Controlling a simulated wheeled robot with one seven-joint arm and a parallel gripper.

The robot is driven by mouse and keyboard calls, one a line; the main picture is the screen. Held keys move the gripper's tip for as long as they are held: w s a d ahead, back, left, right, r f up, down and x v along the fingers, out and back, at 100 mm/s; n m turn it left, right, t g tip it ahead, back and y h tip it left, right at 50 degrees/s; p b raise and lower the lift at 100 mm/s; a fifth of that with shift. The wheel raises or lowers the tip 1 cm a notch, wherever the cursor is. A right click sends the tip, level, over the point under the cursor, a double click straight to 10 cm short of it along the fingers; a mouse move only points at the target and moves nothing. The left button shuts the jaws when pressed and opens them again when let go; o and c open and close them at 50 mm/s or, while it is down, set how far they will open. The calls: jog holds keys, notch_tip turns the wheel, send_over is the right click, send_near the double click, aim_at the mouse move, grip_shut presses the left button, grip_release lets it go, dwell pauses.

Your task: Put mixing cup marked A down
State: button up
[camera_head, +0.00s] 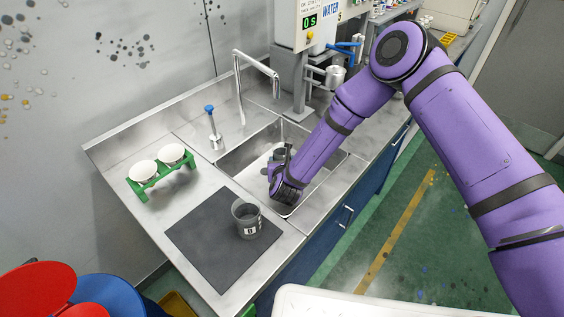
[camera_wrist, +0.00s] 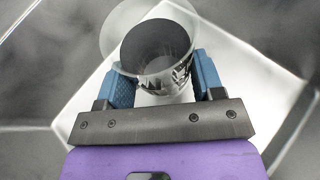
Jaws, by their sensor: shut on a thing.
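A grey, clear-walled mixing cup (camera_wrist: 158,50) with a dark inside is between the two blue fingers of my gripper (camera_wrist: 161,80) in the wrist view. My gripper is shut on it. Dark marking shows on its near side, but I cannot read the letter. In the head view my gripper (camera_head: 280,180) is over the sink, and the cup (camera_head: 281,154) is mostly hidden behind it. A second mixing cup, marked B (camera_head: 246,218), stands upright on the dark mat.
The dark mat (camera_head: 205,250) has free room left of cup B. A green rack (camera_head: 163,180) with two white cups stands at the left. The sink (camera_head: 235,160) has a tall faucet (camera_head: 240,85) and a blue-topped tap (camera_head: 213,130) behind it. A water dispenser (camera_head: 310,30) stands beyond.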

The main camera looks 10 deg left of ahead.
jog(key=shift+f, duration=0.5)
jog(key=o, duration=0.9)
jog(key=shift+o, duration=0.2)
jog(key=shift+r, duration=0.15)
jog(key=shift+r, duration=0.3)
jog(key=shift+s+r, duration=0.2)
jog(key=shift+r, duration=0.1)
jog(key=v, duration=1.1)
jog(key=shift+s+d, duration=0.2)
jog(key=shift+s, duration=0.05)
jog(key=shift+r, duration=0.1)
